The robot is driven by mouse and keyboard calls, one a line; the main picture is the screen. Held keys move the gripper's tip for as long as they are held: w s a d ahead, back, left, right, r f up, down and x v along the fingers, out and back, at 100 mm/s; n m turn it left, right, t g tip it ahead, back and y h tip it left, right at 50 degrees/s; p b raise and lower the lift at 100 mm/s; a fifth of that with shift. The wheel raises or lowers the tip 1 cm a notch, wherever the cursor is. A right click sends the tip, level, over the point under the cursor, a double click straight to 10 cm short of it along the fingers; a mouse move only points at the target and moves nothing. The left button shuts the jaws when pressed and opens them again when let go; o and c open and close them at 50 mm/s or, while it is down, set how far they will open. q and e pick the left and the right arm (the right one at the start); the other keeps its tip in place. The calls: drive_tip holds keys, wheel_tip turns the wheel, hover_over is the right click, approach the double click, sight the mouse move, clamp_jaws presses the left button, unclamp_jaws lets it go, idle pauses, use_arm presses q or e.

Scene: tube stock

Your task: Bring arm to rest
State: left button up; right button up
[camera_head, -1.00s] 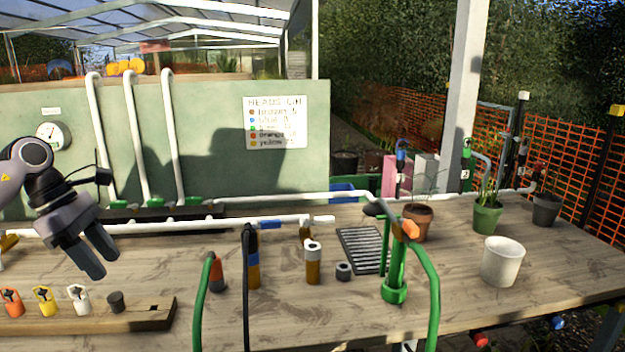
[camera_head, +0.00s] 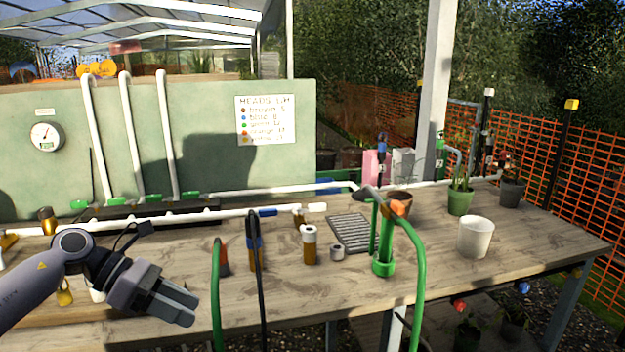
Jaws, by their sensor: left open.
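My left arm (camera_head: 45,282) comes in from the left edge, low in the picture. Its gripper (camera_head: 192,307) points right and slightly down over the front left part of the wooden bench (camera_head: 290,295). The jaws are open with a narrow gap, and nothing shows between them. The gripper and wrist hide most of the wooden rack with coloured heads. The gripper's tips are just left of a green hose (camera_head: 216,310). My right gripper is not in view.
A white pot (camera_head: 475,236) stands at the right. White pipes run along the back.

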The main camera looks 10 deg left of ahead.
use_arm(q)
drive_tip(key=s+d+f+n+t+h, duration=0.1)
drive_tip(key=d+f+n+t+h, duration=0.15)
drive_tip(key=d+n+t, duration=0.4)
drive_tip(key=s+d+f+n+t+h, duration=0.25)
drive_tip(key=d+n, duration=0.45)
drive_tip(key=n, duration=0.4)
drive_tip(key=s+a+f+n+y, duration=0.2)
drive_tip(key=s+f+n+y, duration=0.4)
drive_tip(key=n, duration=0.8)
drive_tip(key=s+a+f+n+y, duration=0.3)
drive_tip(key=s+f+n+y, duration=0.4)
drive_tip(key=s+f+n, duration=0.4)
wheel_tip(320, 180, down, 4)
drive_tip(key=n+p, duration=0.1)
drive_tip(key=n, duration=0.2)
drive_tip(key=shift+g+y, duration=0.3)
drive_tip(key=shift+g, duration=0.1)
drive_tip(key=shift+f, duration=0.1)
